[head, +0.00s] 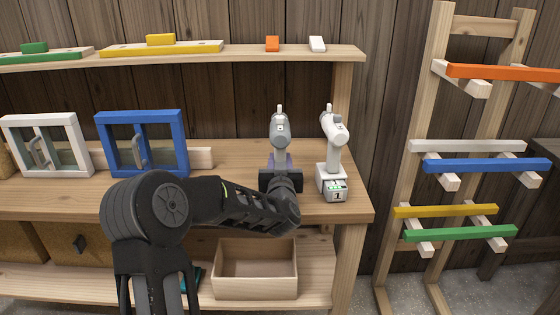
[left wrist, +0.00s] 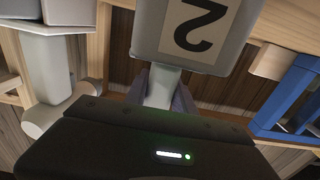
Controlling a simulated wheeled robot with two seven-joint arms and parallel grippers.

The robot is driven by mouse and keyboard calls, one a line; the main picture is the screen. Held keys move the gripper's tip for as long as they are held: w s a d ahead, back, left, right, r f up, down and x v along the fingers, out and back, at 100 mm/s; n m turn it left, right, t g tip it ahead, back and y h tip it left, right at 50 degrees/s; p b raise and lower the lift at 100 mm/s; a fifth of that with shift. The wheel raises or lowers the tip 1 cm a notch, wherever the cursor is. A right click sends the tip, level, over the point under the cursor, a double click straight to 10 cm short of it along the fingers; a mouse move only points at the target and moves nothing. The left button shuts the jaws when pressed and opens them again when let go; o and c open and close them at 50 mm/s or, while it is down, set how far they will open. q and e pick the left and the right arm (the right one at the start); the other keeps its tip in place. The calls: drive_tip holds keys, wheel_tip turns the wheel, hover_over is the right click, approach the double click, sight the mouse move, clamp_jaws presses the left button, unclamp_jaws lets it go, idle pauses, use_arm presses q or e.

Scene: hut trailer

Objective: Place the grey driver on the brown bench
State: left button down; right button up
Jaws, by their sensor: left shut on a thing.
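The grey driver (head: 280,130) stands upright at the right part of the light brown wooden bench (head: 235,190). My left gripper (head: 280,165) is shut on its handle, with purplish fingers on both sides. The left wrist view shows the driver upside down: its pale handle (left wrist: 162,88) between the fingers and its grey base (left wrist: 193,30) marked 2. The gripper hides the lower part of the driver in the head view, so I cannot tell whether the base touches the bench top. My right gripper is not in view.
A white driver (head: 333,150) marked 1 stands close on the right. A blue window frame (head: 142,145) and a white one (head: 47,147) stand left. A shelf (head: 200,54) runs above, an open box (head: 256,285) sits below. A dark surface (head: 545,147) shows behind the rack (head: 497,120).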

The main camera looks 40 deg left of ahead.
use_arm(q)
drive_tip(key=c, duration=1.5)
unclamp_jaws()
drive_tip(key=o, duration=0.5)
drive_tip(key=shift+c, duration=0.2)
drive_tip(key=b+v, duration=0.1)
drive_tip(key=v, duration=1.1)
